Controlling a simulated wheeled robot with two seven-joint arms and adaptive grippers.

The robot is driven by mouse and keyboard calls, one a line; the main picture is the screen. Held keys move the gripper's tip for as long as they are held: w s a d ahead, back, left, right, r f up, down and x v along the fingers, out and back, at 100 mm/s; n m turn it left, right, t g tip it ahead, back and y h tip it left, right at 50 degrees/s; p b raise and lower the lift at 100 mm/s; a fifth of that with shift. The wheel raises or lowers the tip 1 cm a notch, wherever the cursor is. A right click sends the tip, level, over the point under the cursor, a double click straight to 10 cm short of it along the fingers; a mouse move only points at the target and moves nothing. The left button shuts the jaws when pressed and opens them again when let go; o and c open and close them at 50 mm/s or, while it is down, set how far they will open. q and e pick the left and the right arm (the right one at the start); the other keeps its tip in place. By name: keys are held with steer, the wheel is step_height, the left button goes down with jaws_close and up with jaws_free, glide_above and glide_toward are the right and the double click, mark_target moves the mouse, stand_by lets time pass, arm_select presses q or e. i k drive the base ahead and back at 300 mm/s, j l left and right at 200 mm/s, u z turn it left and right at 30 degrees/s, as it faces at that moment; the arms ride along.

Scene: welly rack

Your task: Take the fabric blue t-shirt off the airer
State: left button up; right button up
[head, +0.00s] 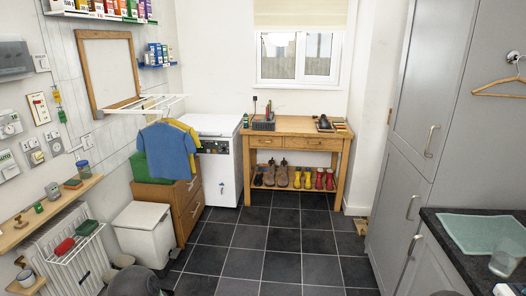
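The blue t-shirt (167,151) hangs over a white wall-mounted airer (158,103) on the left side of the room, above a wooden drawer unit. A yellow garment (187,132) hangs just behind it, partly hidden by the blue one. The airer's rails stick out from the wall beside a wooden-framed board. Neither of my grippers can be made out. Dark grey rounded shapes at the bottom left edge look like parts of my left arm, with no fingertips showing.
A white appliance (217,170) stands right of the wooden drawers (184,214). A white bin (142,236) stands in front. A wooden bench (301,129) with boots below is at the back. Grey cupboards (399,190) line the right. The tiled floor (262,250) is clear in the middle.

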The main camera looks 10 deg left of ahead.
mark_target(167, 146)
steer(key=i, duration=1)
steer(key=i+l+u, duration=0.15)
steer(key=i, duration=0.85)
steer(key=i+l+u, duration=0.1)
steer(key=i+u, duration=0.4)
steer(key=i+l+u, duration=0.25)
steer(key=u, duration=0.2)
steer(key=i+l+u, duration=0.75)
steer(key=l+u, duration=0.25)
